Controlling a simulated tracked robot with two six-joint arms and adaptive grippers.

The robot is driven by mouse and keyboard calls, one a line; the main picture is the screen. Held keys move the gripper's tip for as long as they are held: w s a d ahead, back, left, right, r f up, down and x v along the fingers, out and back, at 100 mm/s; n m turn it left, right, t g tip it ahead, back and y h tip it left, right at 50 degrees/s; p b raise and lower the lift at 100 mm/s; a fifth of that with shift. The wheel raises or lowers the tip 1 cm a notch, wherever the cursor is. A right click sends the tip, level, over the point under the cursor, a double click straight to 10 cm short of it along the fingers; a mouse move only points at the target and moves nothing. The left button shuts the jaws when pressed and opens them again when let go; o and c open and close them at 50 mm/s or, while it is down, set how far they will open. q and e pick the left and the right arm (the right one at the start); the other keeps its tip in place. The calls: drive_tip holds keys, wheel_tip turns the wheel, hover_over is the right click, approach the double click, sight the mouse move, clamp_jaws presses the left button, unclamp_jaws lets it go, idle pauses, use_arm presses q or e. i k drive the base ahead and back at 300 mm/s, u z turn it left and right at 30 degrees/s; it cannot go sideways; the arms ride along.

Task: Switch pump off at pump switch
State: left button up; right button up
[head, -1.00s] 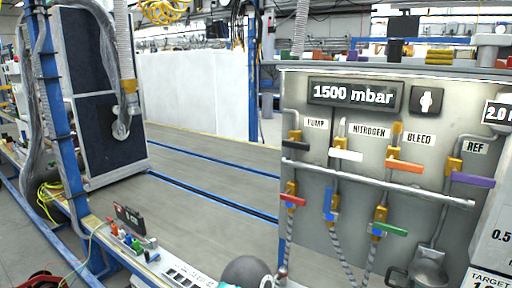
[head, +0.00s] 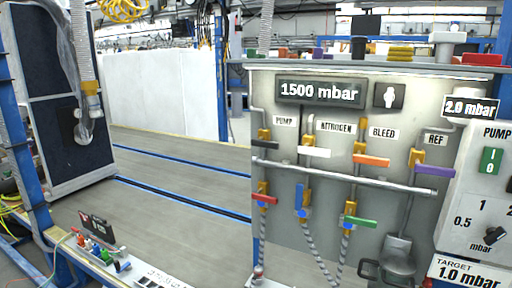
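The pump switch (head: 491,161) is a small green rocker marked I and 0, at the right edge of the head view. It sits under the word PUMP on a light grey control box (head: 460,215). I cannot tell from this view which way the rocker is pressed. Neither of my grippers shows in the head view.
Left of the box is a metal panel (head: 290,220) with coloured valve handles, a horizontal pipe and a 1500 mbar display (head: 320,92). A black knob (head: 495,235) sits below the switch. A 2.0 mbar display (head: 471,107) is above. The grey table (head: 180,190) is largely clear.

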sight(491, 163)
drive_tip(key=z, duration=0.1)
drive_tip(key=k, duration=0.85)
drive_tip(key=u, duration=0.3)
drive_tip(key=i, duration=0.9)
drive_tip(key=z, duration=1.15)
